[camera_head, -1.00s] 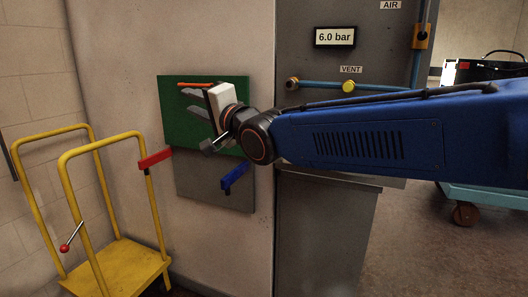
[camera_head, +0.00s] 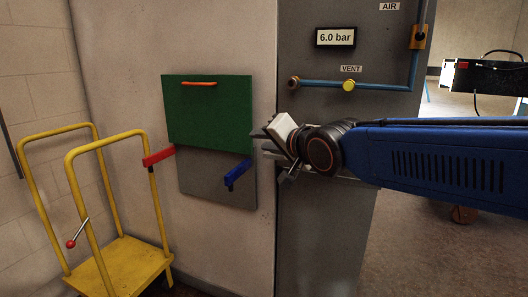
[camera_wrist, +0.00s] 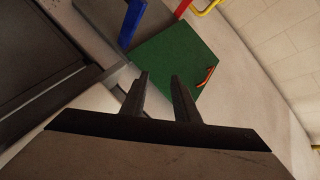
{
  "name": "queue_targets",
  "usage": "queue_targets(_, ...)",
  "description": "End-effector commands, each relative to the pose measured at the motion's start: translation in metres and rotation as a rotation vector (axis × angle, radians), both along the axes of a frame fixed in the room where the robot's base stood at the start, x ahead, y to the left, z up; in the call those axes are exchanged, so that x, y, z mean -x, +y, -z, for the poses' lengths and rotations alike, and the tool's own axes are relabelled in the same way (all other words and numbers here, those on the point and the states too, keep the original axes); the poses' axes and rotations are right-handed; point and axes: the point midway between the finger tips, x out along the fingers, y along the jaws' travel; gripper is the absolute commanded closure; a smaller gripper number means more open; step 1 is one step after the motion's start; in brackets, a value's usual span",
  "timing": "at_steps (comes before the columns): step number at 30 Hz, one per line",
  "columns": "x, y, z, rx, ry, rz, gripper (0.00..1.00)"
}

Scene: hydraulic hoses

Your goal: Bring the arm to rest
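My gripper (camera_head: 268,144) is in front of the edge between the pale wall and the grey cabinet, right of the green panel. In the wrist view its two fingers (camera_wrist: 160,90) stand apart with nothing between them. The blue arm reaches in from the right. The green panel (camera_head: 210,112) with an orange handle (camera_head: 199,83) hangs on the wall over a grey plate (camera_head: 215,185); it also shows in the wrist view (camera_wrist: 172,62). A red lever (camera_head: 158,156) is at its lower left and a blue lever (camera_head: 236,174) at its lower right.
A yellow trolley (camera_head: 120,264) stands at the left. The grey cabinet (camera_head: 325,230) carries a 6.0 bar display (camera_head: 335,37), a blue pipe (camera_head: 385,87) and a yellow vent knob (camera_head: 348,85). A dark case (camera_head: 490,76) is at the far right. Floor shows at the lower right.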

Motion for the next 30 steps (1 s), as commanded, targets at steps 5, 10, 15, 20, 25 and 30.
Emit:
queue_targets(5,0.027,-0.092,0.059,0.254,0.088,0.078,0.72)
queue_targets(10,0.073,-0.167,0.116,0.482,0.206,0.097,0.72)
queue_targets(15,0.136,-0.228,0.174,0.677,0.349,0.063,0.72)
queue_targets(20,0.202,-0.267,0.223,0.817,0.487,-0.012,0.72)
queue_targets(25,0.253,-0.286,0.256,0.894,0.586,-0.096,0.72)
queue_targets(30,0.273,-0.29,0.268,0.918,0.623,-0.135,0.72)
